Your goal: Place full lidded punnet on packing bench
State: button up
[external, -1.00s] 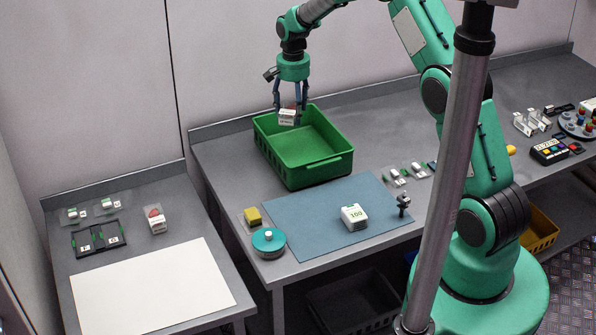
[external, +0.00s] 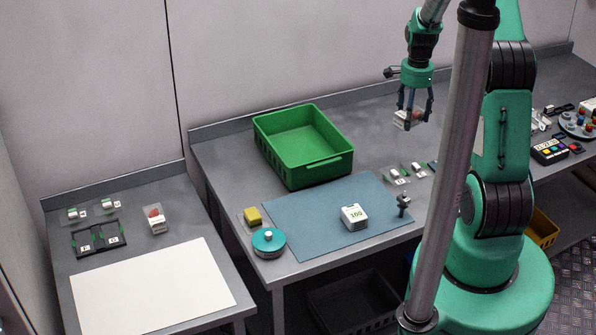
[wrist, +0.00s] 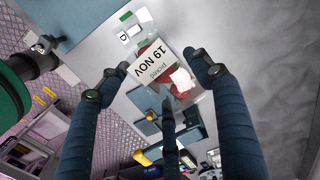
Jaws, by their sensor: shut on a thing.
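My gripper (external: 415,108) is shut on a clear punnet (external: 406,119) with red berries inside and a white label. In the wrist view the punnet (wrist: 160,68) sits between the blue fingers, and its label reads "19 NOV". The gripper and punnet are in the air over the back part of the large grey bench (external: 375,150), right of the green crate. A smaller grey bench (external: 155,200) with a white sheet stands at the left. The frames do not show which bench is the packing bench.
The empty green crate (external: 262,140) stands at the back. A blue mat (external: 300,225) holds a white block (external: 354,215) marked "100". A teal round device (external: 268,243) and yellow sponge (external: 252,214) are beside it. Another punnet (external: 156,220) and the bare white sheet (external: 150,290) are on the left bench.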

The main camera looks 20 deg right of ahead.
jog(key=s+d+m, duration=0.2)
jog(key=s+d, duration=0.4)
jog(key=s, duration=0.2)
notch_tip(320, 180, down, 11)
jog(key=shift+w+a+r+p, duration=0.1)
jog(key=shift+w+a+p, duration=0.05)
jog(key=shift+p, duration=0.25)
jog(key=shift+w, duration=0.1)
jog(key=p, duration=0.2)
send_over(425, 147)
jog(key=shift+w+f, duration=0.15)
jog(key=shift+f, duration=0.6)
jog(key=shift+f, duration=0.15)
jog(key=shift+f, duration=1.65)
jog(key=shift+f, duration=0.15)
jog(key=o, duration=1.2)
